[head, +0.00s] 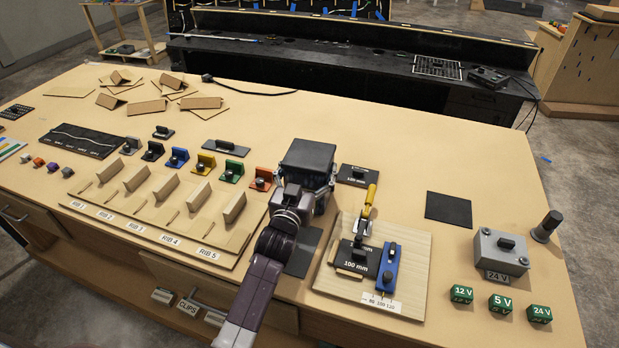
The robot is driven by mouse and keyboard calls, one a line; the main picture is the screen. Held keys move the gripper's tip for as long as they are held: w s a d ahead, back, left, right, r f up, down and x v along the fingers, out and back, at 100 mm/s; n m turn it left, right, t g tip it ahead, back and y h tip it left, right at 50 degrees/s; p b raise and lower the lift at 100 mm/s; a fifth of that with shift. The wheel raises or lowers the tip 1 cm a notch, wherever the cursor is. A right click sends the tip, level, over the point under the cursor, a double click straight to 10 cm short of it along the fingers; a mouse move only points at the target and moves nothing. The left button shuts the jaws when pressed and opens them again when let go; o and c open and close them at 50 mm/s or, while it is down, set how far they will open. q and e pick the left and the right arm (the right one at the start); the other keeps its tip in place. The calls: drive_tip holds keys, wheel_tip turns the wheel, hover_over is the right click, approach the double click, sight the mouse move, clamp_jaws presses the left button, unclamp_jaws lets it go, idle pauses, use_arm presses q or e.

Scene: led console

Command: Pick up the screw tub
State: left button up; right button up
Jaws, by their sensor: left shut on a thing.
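A dark grey, square-topped box (308,157), which looks like the screw tub, is at the end of my left arm near the middle of the workbench. My left gripper (318,190) is shut on it. The fingers are dark and mostly hidden against the tub and wrist, so the exact grip cannot be made out. The tub looks roughly upright; whether it touches the bench I cannot tell. My right gripper is not in view.
A dark mat (304,252) lies beside my forearm. To the right is a wooden board (410,262) with a blue tool and a yellow-handled tool. The rib fixture (150,235) and coloured clamps are left. A grey 24 V box (500,252) stands right. Bench beyond the tub is clear.

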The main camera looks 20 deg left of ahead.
use_arm(q)
drive_tip(key=shift+r, duration=0.4)
drive_tip(key=shift+c, duration=0.9)
drive_tip(key=shift+w, duration=0.1)
